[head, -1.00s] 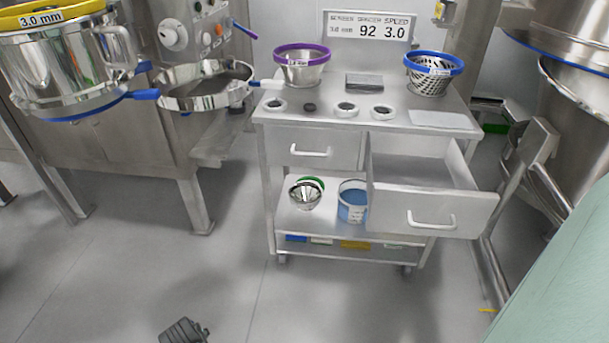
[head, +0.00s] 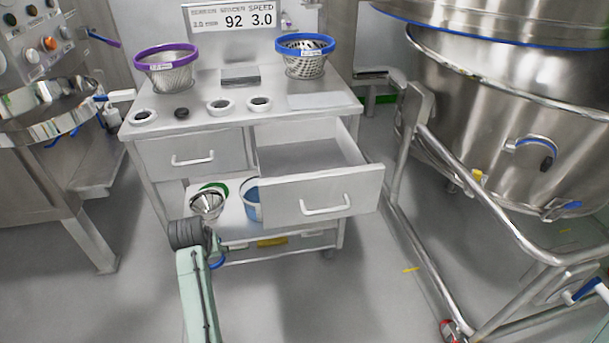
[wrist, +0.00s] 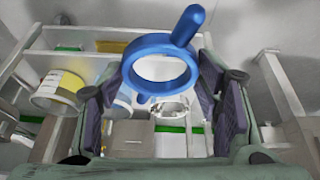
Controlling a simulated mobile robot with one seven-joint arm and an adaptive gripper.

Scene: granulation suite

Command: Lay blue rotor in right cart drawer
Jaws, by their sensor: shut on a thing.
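The blue rotor (wrist: 187,62), a ring with a stubby peg, is held between the two dark finger pads of my gripper (wrist: 160,95) in the wrist view. In the head view my gripper (head: 212,245) is in front of the cart's lower shelf, left of the right drawer and lower than it. Only a sliver of blue (head: 217,262) shows there, mostly hidden by my arm. The right cart drawer (head: 275,194) is pulled out, and its visible floor is bare. The left drawer (head: 165,160) is shut.
The cart top (head: 205,92) bears a purple-rimmed basket (head: 168,72), a blue-rimmed basket (head: 304,62) and several small rings. A large steel vessel's tubular frame (head: 470,215) stands at right.

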